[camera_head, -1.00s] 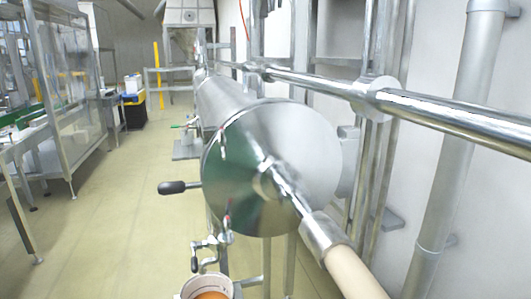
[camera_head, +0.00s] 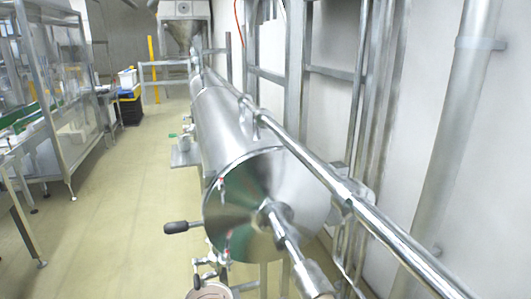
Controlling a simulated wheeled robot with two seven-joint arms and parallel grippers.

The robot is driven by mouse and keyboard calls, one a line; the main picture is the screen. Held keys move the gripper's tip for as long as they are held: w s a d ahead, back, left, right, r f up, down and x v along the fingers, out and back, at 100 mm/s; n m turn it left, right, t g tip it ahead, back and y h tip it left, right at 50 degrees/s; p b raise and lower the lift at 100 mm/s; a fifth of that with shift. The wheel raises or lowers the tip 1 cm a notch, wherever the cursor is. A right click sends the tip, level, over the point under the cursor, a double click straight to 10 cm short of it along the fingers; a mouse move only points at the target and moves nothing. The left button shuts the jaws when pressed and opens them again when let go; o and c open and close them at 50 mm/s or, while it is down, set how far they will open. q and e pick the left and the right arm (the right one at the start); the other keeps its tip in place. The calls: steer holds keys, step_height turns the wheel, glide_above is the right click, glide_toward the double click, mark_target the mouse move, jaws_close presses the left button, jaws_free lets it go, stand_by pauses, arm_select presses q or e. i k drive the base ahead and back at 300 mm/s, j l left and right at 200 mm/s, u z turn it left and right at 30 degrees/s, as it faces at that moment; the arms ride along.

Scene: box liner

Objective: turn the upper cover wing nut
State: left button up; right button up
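A large steel cylinder (camera_head: 222,125) lies along the middle, and its round end cover (camera_head: 240,190) faces me. A similar lower fitting (camera_head: 228,236) sits at the lower left edge. A black-knobbed handle (camera_head: 178,227) sticks out left of the cover. A steel pipe (camera_head: 285,240) comes out of the cover's centre toward the lower right. Neither of my grippers is in view.
A long shiny pipe (camera_head: 370,215) runs diagonally above the cylinder to the lower right. Metal clamp parts (camera_head: 208,268) and a round container (camera_head: 210,291) are below the cover. Open floor (camera_head: 120,220) lies left, beyond it a metal bench frame (camera_head: 55,150).

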mark_target(220, 186)
steer(key=k+l, duration=1)
steer(key=k, duration=0.2)
